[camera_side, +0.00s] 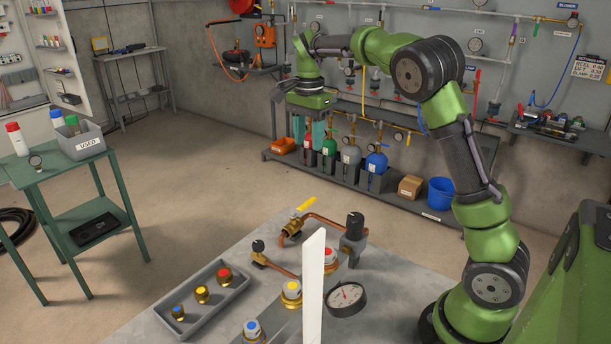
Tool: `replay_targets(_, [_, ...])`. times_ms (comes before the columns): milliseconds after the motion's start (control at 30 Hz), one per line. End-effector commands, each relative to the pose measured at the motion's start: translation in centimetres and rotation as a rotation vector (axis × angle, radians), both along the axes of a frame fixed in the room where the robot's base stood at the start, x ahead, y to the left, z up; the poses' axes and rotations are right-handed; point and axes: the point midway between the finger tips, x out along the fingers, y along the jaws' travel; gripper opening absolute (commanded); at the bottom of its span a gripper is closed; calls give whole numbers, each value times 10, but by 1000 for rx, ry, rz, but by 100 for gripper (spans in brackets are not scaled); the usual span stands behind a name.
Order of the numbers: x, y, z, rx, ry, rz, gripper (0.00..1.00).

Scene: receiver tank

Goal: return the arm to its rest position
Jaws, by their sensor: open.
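My green arm rises from the right of the picture and arches over to the left, above the grey workbench (225,252). My gripper (308,138) hangs at the end, pointing down, high above the bench's far side. Its two teal fingers are apart, with nothing visible between them. In the picture it overlaps the gas cylinders behind it, so the fingertips are hard to make out.
On the bench are a grey tray (240,290) of coloured-top fittings, copper pipework (322,218), a pressure gauge (345,298) and an upright white panel (313,290). A green side table (62,175) holds a USED bin (87,145). Open floor lies between.

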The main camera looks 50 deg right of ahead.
Motion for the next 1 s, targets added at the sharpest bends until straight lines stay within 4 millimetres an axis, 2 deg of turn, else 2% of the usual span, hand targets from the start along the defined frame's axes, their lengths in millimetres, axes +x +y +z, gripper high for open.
replay_targets(367, [0, 0, 2, 0, -1, 8, 44])
replay_targets(433, [3, -3, 1, -15, -14, 54, 44])
replay_targets(500, [0, -4, -13, -19, -10, 134, 44])
replay_targets(567, [-7, 1, -17, -10, -28, 212, 44])
replay_targets(767, [-47, 42, -11, 20, -174, 534, 44])
replay_targets(1000, [-117, 108, 3, -33, -395, 907, 44])
